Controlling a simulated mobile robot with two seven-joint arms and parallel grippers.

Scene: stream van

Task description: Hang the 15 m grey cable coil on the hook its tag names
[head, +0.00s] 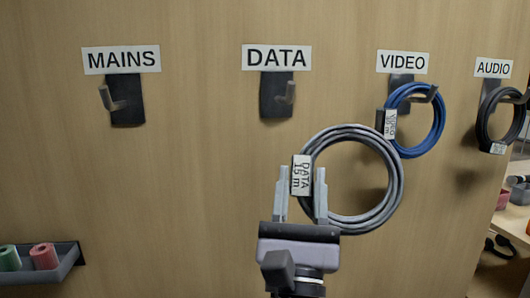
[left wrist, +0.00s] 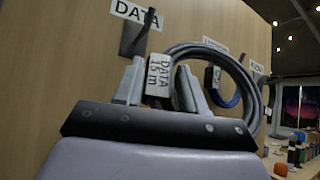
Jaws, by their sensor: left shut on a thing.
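The grey cable coil (head: 396,185) carries a white tag (head: 302,175) that reads DATA 15 m. My left gripper (head: 302,190) is shut on the coil at its tag, and the ring of the coil reaches out to the right. The coil also shows in the left wrist view (left wrist: 243,75). The DATA hook (head: 278,95), under its DATA sign, is empty and lies above and a little left of the coil in the head view. In the left wrist view the DATA hook (left wrist: 137,38) shows just above the left gripper (left wrist: 160,88). My right gripper is not in view.
The MAINS hook (head: 123,100) is empty. A blue coil (head: 438,125) hangs on the VIDEO hook, close to the grey coil's upper right. A black coil (head: 484,120) hangs on the AUDIO hook. A tray (head: 66,265) with tape rolls is at lower left.

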